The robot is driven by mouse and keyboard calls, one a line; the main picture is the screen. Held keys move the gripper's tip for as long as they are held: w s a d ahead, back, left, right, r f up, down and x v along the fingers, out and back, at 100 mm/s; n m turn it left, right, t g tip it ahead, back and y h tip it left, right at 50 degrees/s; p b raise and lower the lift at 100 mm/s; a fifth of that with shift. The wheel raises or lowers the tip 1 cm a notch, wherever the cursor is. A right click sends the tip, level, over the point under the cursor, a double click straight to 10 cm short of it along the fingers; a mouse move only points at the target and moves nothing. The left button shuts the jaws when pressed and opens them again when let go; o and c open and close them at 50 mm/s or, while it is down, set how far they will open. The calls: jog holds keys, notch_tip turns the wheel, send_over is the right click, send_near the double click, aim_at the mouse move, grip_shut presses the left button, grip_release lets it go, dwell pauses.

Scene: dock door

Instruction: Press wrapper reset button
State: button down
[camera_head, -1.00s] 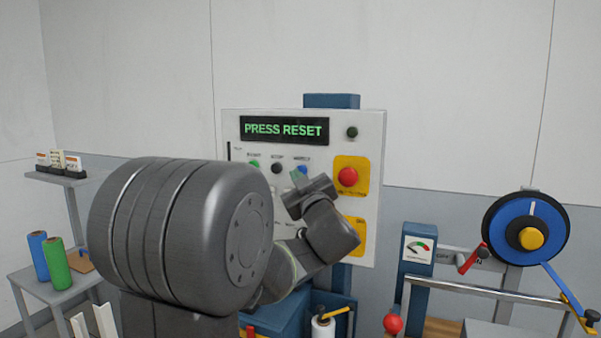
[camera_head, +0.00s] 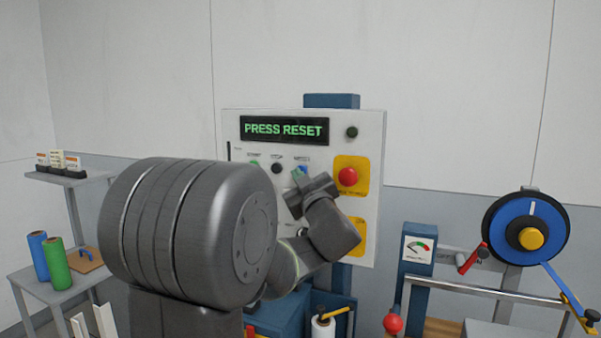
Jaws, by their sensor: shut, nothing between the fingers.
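The control panel (camera_head: 236,122) is a white upright board with a green-lit display (camera_head: 284,130) reading "PRESS RESET". Below the display is a row with a green button (camera_head: 254,164), a black button (camera_head: 277,168) and a blue button (camera_head: 304,169), with small labels above them. My gripper (camera_head: 298,175) is shut, with its tip at the blue button and partly covering it. I cannot tell whether the tip touches the button. My wrist hides part of the panel below.
A red emergency-style button (camera_head: 348,177) on a yellow plate sits just right of my gripper. A dark lamp (camera_head: 352,132) is above it. A gauge post (camera_head: 416,250) and a blue reel (camera_head: 510,230) stand right. Film rolls (camera_head: 56,262) stand on a side table at left.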

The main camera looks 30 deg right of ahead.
jog(key=shift+w+d, duration=0.3)
jog(key=shift+d, duration=0.1)
dwell(0.6)
jog(key=shift+a, duration=0.1)
jog(key=shift+s+a+b, duration=0.35)
jog(key=shift+s+a, duration=0.25)
jog(key=s+a+b, duration=0.1)
jog(key=s+a, duration=0.2)
jog(key=shift+s+a, duration=0.1)
jog(key=shift+a, duration=0.3)
jog(key=shift+d, duration=0.15)
dwell(0.8)
